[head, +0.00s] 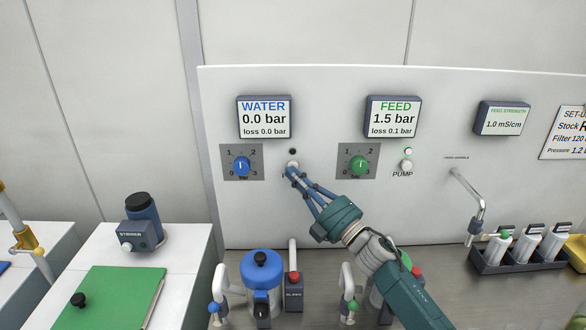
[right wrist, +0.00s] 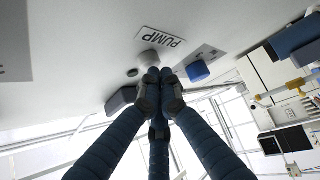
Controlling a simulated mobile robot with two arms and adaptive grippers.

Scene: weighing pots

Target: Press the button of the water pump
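The water pump's pale round button (head: 292,165) is on the white panel, right of the blue water dial (head: 242,166). A dark lamp (head: 292,151) sits above it. The water display (head: 264,117) reads 0.0 bar. My right gripper (head: 291,172) is shut and empty, its fingertips together at the button and partly covering it. In the right wrist view, the fingertips (right wrist: 160,85) are close to the button (right wrist: 149,58), beside the PUMP label (right wrist: 160,40). Whether they touch it I cannot tell. My left gripper is out of view.
The feed display (head: 393,116) reads 1.5 bar; its green dial (head: 359,165) and pump button (head: 407,166) are to the right. A blue-lidded canister (head: 262,265) and pipes stand below my right arm. A bottle rack (head: 520,258) stands at right.

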